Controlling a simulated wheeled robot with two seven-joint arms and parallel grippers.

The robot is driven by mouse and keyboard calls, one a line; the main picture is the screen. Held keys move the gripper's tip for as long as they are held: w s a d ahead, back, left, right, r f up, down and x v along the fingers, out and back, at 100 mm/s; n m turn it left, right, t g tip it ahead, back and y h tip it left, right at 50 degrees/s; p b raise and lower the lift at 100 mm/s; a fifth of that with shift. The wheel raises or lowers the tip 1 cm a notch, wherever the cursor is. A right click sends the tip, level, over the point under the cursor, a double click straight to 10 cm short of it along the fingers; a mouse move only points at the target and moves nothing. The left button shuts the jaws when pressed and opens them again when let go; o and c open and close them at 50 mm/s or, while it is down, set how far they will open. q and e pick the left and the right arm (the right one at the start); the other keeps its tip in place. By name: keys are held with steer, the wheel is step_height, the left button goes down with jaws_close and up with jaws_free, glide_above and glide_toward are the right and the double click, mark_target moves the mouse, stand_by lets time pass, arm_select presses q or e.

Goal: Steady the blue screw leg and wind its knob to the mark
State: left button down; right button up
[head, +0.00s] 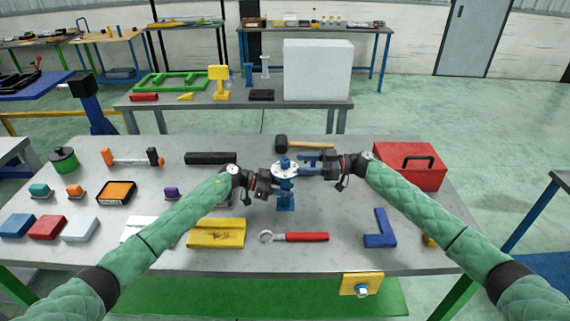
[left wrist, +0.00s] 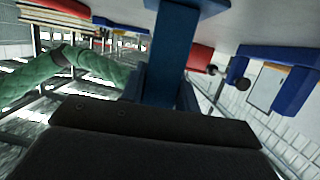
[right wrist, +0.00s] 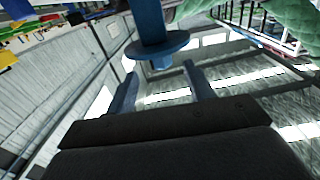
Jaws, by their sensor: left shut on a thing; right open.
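The blue screw leg (head: 286,203) stands upright near the middle of the grey workbench. A pale round disc (head: 285,171) sits near its top, with a blue knob (head: 284,161) above it. My left gripper (head: 273,187) is shut on the leg below the disc. In the left wrist view the leg's square blue post (left wrist: 172,50) rises between the fingers (left wrist: 163,92). My right gripper (head: 304,163) is open to the right of the knob. In the right wrist view a blue flange (right wrist: 160,51) shows just beyond its parted fingers (right wrist: 160,80). No mark is readable.
A hammer (head: 283,145) lies behind the leg and a red toolbox (head: 408,176) stands at the right. A red-handled wrench (head: 305,237), yellow block (head: 217,233) and blue angle piece (head: 380,229) lie in front. Several coloured blocks fill the bench's left side.

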mark_target(285, 163)
steer(key=a, duration=0.6)
steer(key=shift+w+a, duration=0.1)
steer(key=shift+a, duration=0.25)
steer(key=c, duration=1)
